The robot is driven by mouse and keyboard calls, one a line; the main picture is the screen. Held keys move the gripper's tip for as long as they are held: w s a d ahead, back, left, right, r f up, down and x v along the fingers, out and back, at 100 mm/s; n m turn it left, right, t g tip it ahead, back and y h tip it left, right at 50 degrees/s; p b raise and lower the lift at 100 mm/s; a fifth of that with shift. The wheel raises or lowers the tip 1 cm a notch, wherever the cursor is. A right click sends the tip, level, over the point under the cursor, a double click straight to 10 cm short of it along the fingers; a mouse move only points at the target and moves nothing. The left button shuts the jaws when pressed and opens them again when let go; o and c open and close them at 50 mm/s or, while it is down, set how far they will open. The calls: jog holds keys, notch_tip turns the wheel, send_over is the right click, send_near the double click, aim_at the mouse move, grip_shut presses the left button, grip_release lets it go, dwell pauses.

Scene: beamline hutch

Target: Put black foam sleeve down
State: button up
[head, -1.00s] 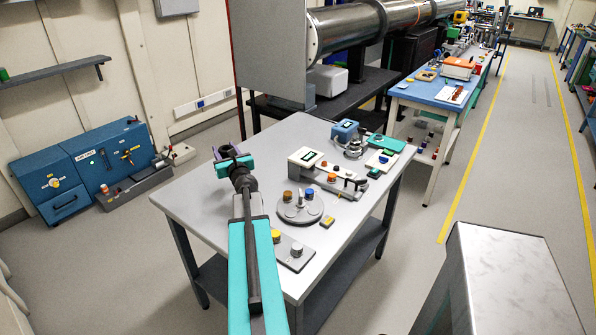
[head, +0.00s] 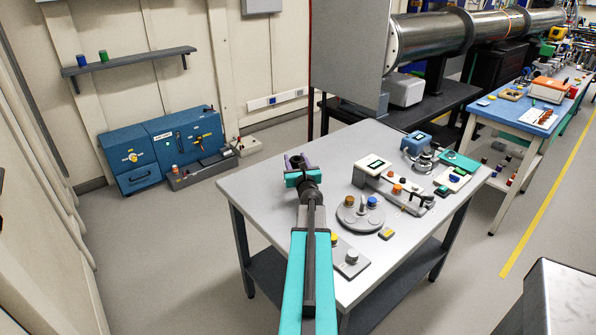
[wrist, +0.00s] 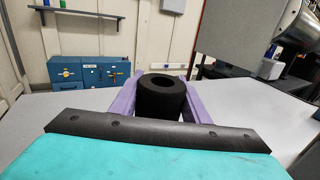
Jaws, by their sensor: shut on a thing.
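The black foam sleeve (wrist: 161,98) is a short thick black tube with a hole in its top. In the wrist view it stands upright between the two purple fingers of my gripper (wrist: 161,95), which is shut on it. In the head view my gripper (head: 295,161) is over the far left part of the grey table (head: 262,187). The sleeve is small and mostly hidden there by my gripper. I cannot tell whether the sleeve touches the tabletop.
A round grey plate with coloured knobs (head: 360,216), a white instrument (head: 375,169) and a blue device (head: 416,142) occupy the table's right side. The tabletop left of my gripper is clear. A blue cabinet (head: 185,139) and a wall shelf (head: 130,61) stand beyond.

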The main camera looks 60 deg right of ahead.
jog(key=shift+f, duration=0.2)
jog(key=shift+f, duration=1.9)
jog(key=shift+f, duration=0.2)
jog(key=o, duration=1)
jog(key=shift+r, duration=0.3)
